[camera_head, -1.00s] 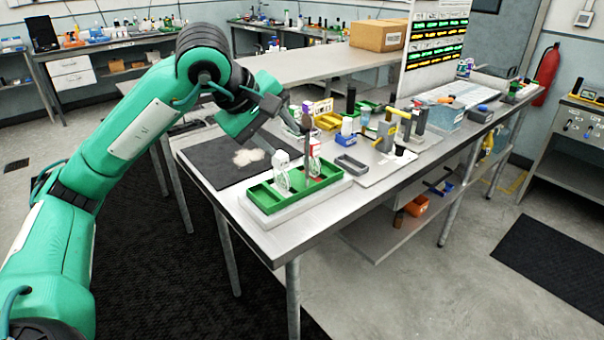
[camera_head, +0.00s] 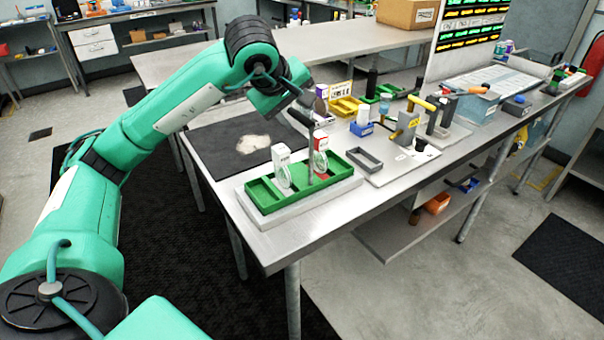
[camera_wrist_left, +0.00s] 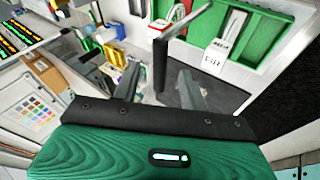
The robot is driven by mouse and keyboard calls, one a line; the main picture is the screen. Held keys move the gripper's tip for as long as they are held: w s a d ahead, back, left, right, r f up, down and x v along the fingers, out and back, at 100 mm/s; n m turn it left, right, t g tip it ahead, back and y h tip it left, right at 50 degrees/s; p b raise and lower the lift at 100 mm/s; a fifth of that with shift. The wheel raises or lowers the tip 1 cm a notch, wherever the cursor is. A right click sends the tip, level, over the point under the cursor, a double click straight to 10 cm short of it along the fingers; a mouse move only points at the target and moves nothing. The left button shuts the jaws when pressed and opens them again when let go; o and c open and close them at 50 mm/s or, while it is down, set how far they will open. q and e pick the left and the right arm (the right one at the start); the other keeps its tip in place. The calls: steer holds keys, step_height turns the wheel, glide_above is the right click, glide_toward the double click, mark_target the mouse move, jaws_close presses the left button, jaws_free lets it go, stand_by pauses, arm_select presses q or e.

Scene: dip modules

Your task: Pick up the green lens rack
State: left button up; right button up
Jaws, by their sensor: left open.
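The green lens rack (camera_head: 262,201) sits on a pale base at the near end of the bench. A white box (camera_head: 281,160) and a red-and-white box (camera_head: 320,145) stand in it, each with a clear round lens. A post (camera_head: 310,158) with a dark grip rises from the rack. My right gripper is not in view.
A black mat (camera_head: 215,148) with a pale cloth (camera_head: 252,144) lies behind the rack. A grey tray (camera_head: 364,159), a blue bin (camera_head: 361,128) and yellow bins (camera_head: 345,107) stand to the right. A tall panel (camera_head: 470,40) rises farther along the bench.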

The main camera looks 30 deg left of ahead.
mark_target(299, 116)
arm_select(q)
steer(key=shift+w+f, duration=0.25)
steer(key=shift+f, duration=0.15)
steer(key=p+x, duration=0.1)
steer(key=x, duration=0.2)
steer(key=shift+w+a+f, duration=0.15)
steer(key=shift+w+f, duration=0.05)
steer(key=shift+w, duration=0.05)
steer(key=shift+w+f, duration=0.25)
steer(key=shift+f, duration=0.15)
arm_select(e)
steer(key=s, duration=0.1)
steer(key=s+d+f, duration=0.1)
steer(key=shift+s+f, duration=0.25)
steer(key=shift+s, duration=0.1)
